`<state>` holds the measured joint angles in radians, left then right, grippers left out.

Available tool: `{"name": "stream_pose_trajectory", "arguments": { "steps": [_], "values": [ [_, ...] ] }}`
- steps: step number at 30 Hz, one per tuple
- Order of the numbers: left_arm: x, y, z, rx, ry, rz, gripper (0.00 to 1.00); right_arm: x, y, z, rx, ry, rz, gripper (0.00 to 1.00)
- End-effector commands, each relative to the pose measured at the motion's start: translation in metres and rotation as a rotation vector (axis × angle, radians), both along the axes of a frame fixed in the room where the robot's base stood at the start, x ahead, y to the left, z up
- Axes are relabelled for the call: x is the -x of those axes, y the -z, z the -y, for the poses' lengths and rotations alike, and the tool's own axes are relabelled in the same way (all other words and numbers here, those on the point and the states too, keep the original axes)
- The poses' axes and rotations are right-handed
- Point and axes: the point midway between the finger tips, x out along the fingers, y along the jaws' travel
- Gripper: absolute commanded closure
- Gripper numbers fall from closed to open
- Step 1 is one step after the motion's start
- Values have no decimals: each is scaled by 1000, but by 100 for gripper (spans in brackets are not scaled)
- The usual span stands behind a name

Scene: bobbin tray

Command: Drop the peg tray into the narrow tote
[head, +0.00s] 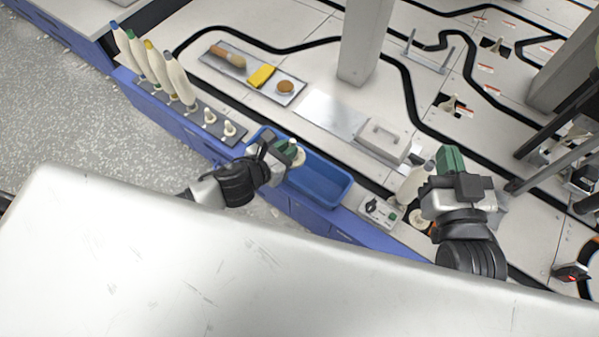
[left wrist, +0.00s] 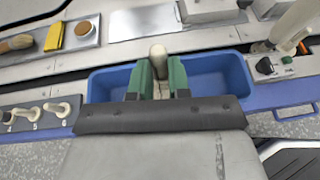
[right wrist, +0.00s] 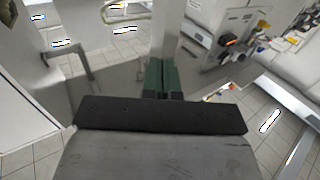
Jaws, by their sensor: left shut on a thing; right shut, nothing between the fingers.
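The dark peg tray (head: 232,134) lies along the bench edge, left of the tote, with tall bobbins and short cream pegs standing on it. Its numbered right end also shows in the left wrist view (left wrist: 35,118). The narrow blue tote (head: 325,180) stands just right of it; it also shows in the left wrist view (left wrist: 215,78). My left gripper (head: 285,150) is over the tote's left part, shut on a cream peg-shaped piece (left wrist: 158,54). Its lower end is largely hidden by the fingers. My right gripper (head: 449,160) is shut and empty, right of the tote.
A cream bobbin (head: 414,184) and a small control box (head: 379,211) stand between the tote and my right gripper. Behind are a tray (head: 226,79) with a brush, yellow block and round piece, a metal plate (head: 328,112) and a lidded box (head: 384,140). A grey post rises behind.

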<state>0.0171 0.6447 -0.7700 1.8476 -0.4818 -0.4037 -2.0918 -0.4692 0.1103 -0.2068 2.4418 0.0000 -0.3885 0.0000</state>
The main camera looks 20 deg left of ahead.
Motion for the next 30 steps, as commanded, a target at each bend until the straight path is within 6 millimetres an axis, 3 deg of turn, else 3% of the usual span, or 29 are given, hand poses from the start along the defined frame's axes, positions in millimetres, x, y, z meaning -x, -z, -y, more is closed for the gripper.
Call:
{"name": "stream_pose_trajectory", "arguments": {
  "steps": [14,15,20,30],
  "values": [
    [0,2,0,-1,0,0,100,-1,-10,-2,-20,-4,73,100],
    [0,2,0,-1,0,0,76,-1,-10,-2,-19,-4,72,100],
    [0,2,0,-1,0,0,53,-1,-9,-2,-19,-4,72,100],
    [3,1,-2,-1,0,-1,53,-1,-9,-2,-17,-4,62,100]
  ]
}}
